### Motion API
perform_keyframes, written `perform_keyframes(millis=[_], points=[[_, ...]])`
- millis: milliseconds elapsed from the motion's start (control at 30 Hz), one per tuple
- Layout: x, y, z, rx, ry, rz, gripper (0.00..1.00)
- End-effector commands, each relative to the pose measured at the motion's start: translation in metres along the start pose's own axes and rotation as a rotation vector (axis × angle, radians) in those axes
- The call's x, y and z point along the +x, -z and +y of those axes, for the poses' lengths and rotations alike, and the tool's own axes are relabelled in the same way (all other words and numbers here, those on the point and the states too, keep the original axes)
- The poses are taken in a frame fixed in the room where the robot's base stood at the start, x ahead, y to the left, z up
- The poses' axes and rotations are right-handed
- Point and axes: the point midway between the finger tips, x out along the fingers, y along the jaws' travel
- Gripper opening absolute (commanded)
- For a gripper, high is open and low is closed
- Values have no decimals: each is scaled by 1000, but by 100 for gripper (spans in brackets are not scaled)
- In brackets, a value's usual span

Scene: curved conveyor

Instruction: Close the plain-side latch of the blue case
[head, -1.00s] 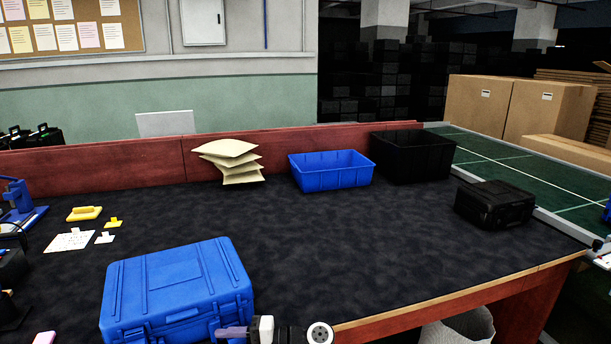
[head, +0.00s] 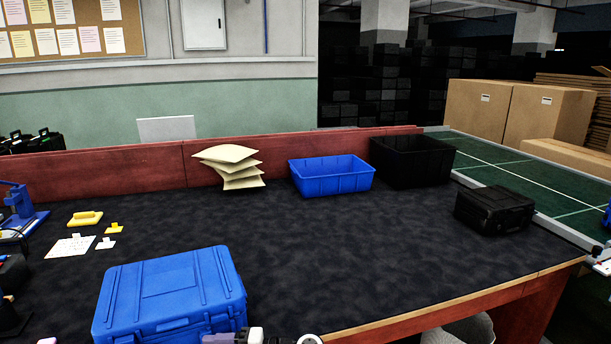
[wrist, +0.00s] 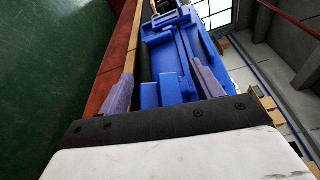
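The blue case (head: 170,285) lies with its lid down on the dark table, at the front left of the head view. A raised part shows on its front side near the bottom edge; I cannot tell whether the latches are shut. My gripper (head: 228,339) is at the case's front right corner, mostly cut off by the bottom edge. In the wrist view, my gripper (wrist: 160,72) has its two purple fingers apart, with the case's blue side (wrist: 172,60) showing between and beyond them. Contact with the case cannot be told.
A blue bin (head: 331,178), a black bin (head: 412,160) and stacked pale pouches (head: 232,166) stand at the back. A black case (head: 494,209) is at the right. Yellow pieces (head: 85,219) and a white sheet (head: 70,246) lie left. The table's middle is clear.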

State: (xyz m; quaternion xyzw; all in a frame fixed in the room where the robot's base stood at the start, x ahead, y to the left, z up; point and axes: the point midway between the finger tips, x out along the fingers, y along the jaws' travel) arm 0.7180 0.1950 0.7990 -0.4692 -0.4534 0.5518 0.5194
Motion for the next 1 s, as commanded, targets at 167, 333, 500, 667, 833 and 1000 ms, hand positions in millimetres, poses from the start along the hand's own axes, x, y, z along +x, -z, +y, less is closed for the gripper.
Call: perform_keyframes(millis=[167,333,500,667,833,1000], points=[[0,0,0,0,0,1,89],[-1,0,0,0,0,2,100],[-2,-1,-1,1,0,2,100],[-8,-13,-3,2,0,2,100],[-16,-29,-3,2,0,3,100],[-23,-44,-3,2,0,3,100]])
